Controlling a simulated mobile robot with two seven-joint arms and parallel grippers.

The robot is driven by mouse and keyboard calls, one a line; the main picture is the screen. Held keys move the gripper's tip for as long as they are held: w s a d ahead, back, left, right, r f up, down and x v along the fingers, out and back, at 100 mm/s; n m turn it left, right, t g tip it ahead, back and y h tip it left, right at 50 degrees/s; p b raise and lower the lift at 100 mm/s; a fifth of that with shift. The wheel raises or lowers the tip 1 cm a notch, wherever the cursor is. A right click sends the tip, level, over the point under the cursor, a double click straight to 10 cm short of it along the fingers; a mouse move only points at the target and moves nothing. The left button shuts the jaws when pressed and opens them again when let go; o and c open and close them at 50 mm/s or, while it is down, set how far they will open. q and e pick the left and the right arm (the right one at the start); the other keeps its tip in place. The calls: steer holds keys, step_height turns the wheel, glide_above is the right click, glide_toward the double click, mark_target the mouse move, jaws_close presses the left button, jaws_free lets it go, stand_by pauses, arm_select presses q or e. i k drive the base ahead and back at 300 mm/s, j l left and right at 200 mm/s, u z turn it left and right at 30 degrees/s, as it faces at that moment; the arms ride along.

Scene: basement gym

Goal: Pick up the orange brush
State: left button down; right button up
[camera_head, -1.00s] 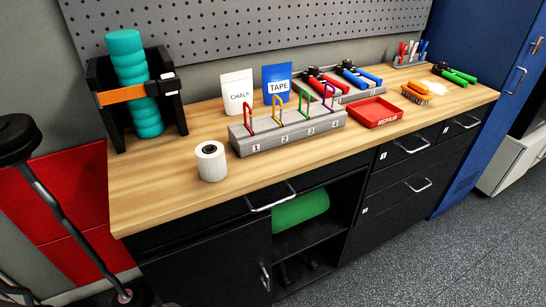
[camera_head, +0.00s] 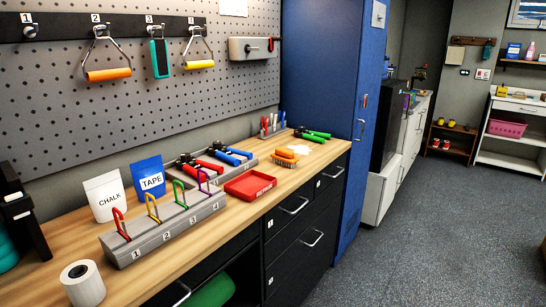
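The orange brush (camera_head: 286,157) lies on the far right part of the wooden counter in the head view. It has an orange top and brownish bristles facing down. A patch of white powder (camera_head: 300,149) is on the wood just behind and right of it. Neither of my grippers is in view, and nothing touches the brush from above.
Left of the brush are a red tray (camera_head: 250,184), a grey tray with red and blue handles (camera_head: 222,158) and a numbered grey rack (camera_head: 165,223). Green handles (camera_head: 313,134) and a pen holder (camera_head: 272,126) stand behind. A blue locker (camera_head: 325,80) borders the counter.

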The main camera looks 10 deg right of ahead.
mark_target(286, 157)
steer(key=i+l+u, duration=0.1)
steer(key=u, duration=0.35)
steer(key=l+u, duration=0.2)
steer(key=u, duration=0.25)
steer(key=i+l+u, duration=0.2)
steer(key=l, duration=0.15)
steer(key=l+u, duration=0.2)
steer(key=l, duration=0.2)
steer(key=l+u, duration=0.2)
steer(key=l, duration=2)
